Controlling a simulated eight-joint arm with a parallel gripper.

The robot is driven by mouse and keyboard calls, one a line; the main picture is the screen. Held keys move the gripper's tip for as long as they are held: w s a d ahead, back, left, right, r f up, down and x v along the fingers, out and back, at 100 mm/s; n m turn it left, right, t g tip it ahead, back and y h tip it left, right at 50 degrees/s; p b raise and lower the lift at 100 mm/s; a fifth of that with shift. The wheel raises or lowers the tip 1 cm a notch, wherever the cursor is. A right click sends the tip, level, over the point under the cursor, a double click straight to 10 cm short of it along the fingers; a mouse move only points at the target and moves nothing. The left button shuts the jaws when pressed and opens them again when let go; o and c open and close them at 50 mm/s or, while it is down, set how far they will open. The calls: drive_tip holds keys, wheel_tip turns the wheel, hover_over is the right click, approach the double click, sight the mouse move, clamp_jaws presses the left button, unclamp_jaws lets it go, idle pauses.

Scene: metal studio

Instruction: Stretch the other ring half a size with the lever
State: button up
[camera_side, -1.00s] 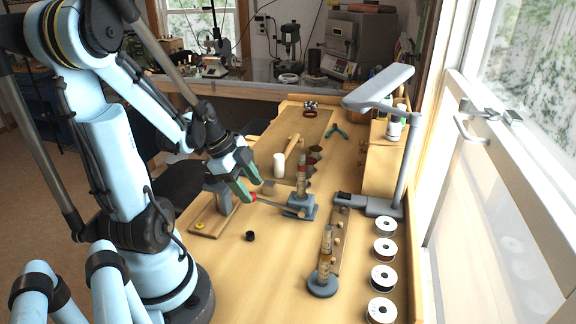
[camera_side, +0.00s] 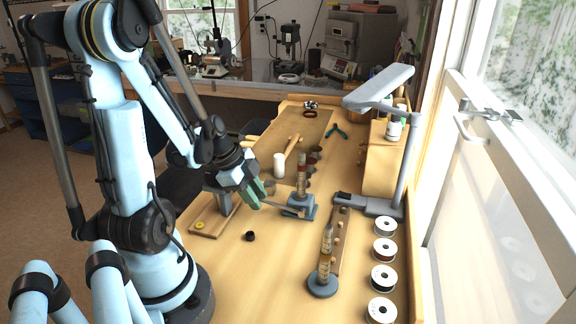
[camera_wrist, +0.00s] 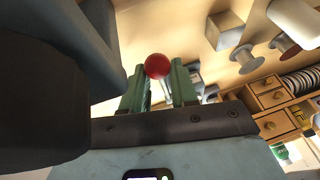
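The ring stretcher (camera_side: 301,207) has a grey base and an upright stepped mandrel (camera_side: 302,172). Its lever (camera_side: 285,208) runs left toward my gripper (camera_side: 257,194). The lever's red knob (camera_wrist: 157,66) sits between my green fingertips in the wrist view, and the fingers (camera_wrist: 160,88) look closed on it. In the side view the knob is hidden by the fingers. A yellow ring-like piece (camera_side: 200,225) lies on a wooden stand's base (camera_side: 213,231). A second stepped mandrel (camera_side: 326,255) stands on a round grey base. I cannot tell whether a ring is on either mandrel.
A small black cup-like piece (camera_side: 249,236) lies on the open bench left of the second mandrel. A white cylinder (camera_side: 279,165) and a mallet (camera_side: 292,148) are behind the stretcher. A lamp (camera_side: 383,206) and several wire spools (camera_side: 384,249) line the right side.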

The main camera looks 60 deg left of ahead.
sight(276, 204)
clamp_jaws()
drive_tip(key=shift+r, duration=0.25)
idle(0.5)
drive_tip(key=shift+w+d+r+g+y, duration=0.25)
drive_tip(key=shift+r+g+y, duration=0.35)
drive_tip(key=shift+r, duration=0.05)
drive_tip(key=r+g+y, duration=0.1)
drive_tip(key=w+d+r+g+y, duration=0.2)
drive_tip(key=r, duration=0.1)
drive_tip(key=shift+w+m, duration=0.15)
drive_tip(key=shift+m, duration=0.15)
drive_tip(key=shift+w+d+r+g+y, duration=0.5)
drive_tip(key=shift+d+r+g+y, duration=0.1)
drive_tip(key=shift+g+y, duration=0.2)
drive_tip(key=shift+w+d+r, duration=0.25)
drive_tip(key=shift+w, duration=0.1)
